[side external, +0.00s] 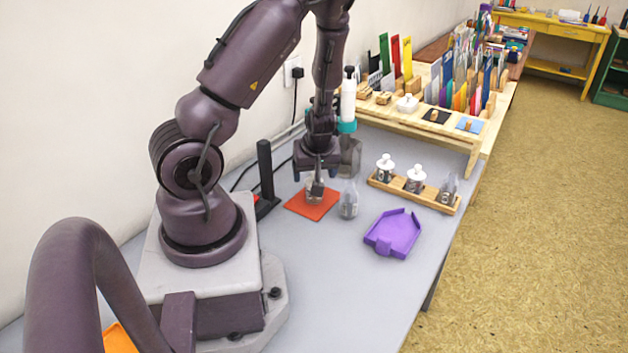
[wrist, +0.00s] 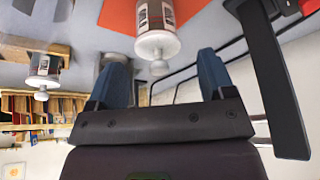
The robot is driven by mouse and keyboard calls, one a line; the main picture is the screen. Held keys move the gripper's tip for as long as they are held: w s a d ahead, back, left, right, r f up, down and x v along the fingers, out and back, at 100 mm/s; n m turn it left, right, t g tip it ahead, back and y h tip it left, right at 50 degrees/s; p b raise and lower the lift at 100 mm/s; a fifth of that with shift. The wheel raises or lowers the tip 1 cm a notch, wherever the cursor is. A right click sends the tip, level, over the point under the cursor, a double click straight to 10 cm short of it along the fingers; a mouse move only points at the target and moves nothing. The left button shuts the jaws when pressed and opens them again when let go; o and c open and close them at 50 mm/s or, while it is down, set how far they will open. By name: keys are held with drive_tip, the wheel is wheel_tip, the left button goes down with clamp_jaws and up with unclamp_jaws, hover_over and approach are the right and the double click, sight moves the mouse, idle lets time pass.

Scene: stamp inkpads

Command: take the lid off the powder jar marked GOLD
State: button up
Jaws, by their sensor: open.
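In the wrist view a clear jar (wrist: 157,14) with a printed label stands on the orange-red mat (wrist: 118,16). Its white lid (wrist: 157,46) is on and has a small round knob. The label is too small to read, so I cannot tell whether it says GOLD. My gripper (wrist: 162,66) is open, its two blue fingertips either side of the knob in the picture, with gaps on both sides. In the side external view my gripper (side external: 317,172) is above the jar (side external: 314,194) on the mat (side external: 299,207) and hides its lid.
A clear bottle-like container (side external: 349,203) stands just right of the mat. A wooden rack (side external: 399,189) holds several jars. A purple tray (side external: 392,235) lies in front of it. A black post (side external: 265,170) stands left of the mat. The grey table (side external: 335,270) is clear in front.

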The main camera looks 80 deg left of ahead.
drive_tip(key=shift+a+f, duration=0.2)
drive_tip(key=shift+f, duration=0.3)
drive_tip(key=c, duration=1)
drive_tip(key=shift+o, duration=0.2)
drive_tip(key=shift+r, duration=0.1)
